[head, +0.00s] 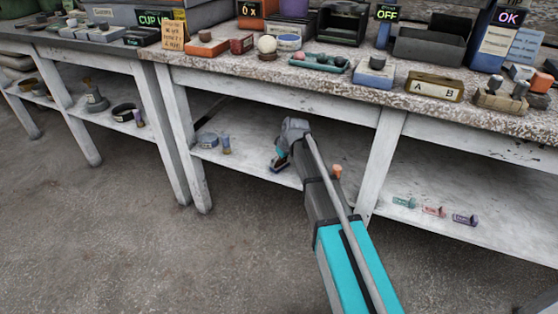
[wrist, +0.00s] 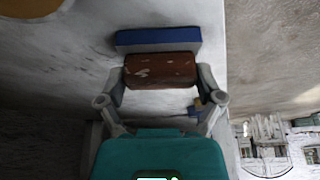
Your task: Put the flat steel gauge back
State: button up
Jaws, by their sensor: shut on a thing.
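My gripper (head: 279,161) is low under the right bench, close to its lower shelf. In the wrist view my gripper (wrist: 160,76) is shut on a worn red-brown block (wrist: 160,68), with one finger at each end of it. A blue bar (wrist: 158,40) lies right along the block's far side; I cannot tell whether the two are one piece. In the head view the held thing is small and mostly hidden by the gripper. I cannot make out a flat steel gauge for certain in either view.
On the lower shelf (head: 345,200) stand a grey round tin (head: 208,140), a small purple-and-tan piece (head: 226,145) and an orange-topped piece (head: 337,172). Several small cylinders (head: 433,211) lie at right. A bench leg (head: 383,155) stands right of my arm. The bench top (head: 215,67) is crowded.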

jog(key=shift+f, duration=0.15)
jog(key=o, duration=0.7)
jog(key=shift+o, duration=0.2)
jog(key=shift+r, duration=0.2)
jog(key=p+v, duration=0.2)
jog(key=shift+d+r+p, duration=0.1)
jog(key=shift+r+p, duration=0.2)
jog(key=s+d, duration=0.8)
jog(key=d, duration=0.1)
jog(key=shift+s+r, duration=0.15)
jog(key=shift+s, duration=0.05)
jog(key=s+d+m+g+h, duration=0.1)
jog(key=s+d+m, duration=0.3)
jog(key=s+d, duration=0.2)
jog(key=s+d+f+m+g+h, duration=0.1)
jog(key=s+d+m, duration=0.4)
jog(key=s, duration=0.6)
jog(key=shift+d+f+m+g+h, duration=0.25)
jog(key=shift+d+g+h, duration=0.3)
jog(key=shift+d, duration=0.4)
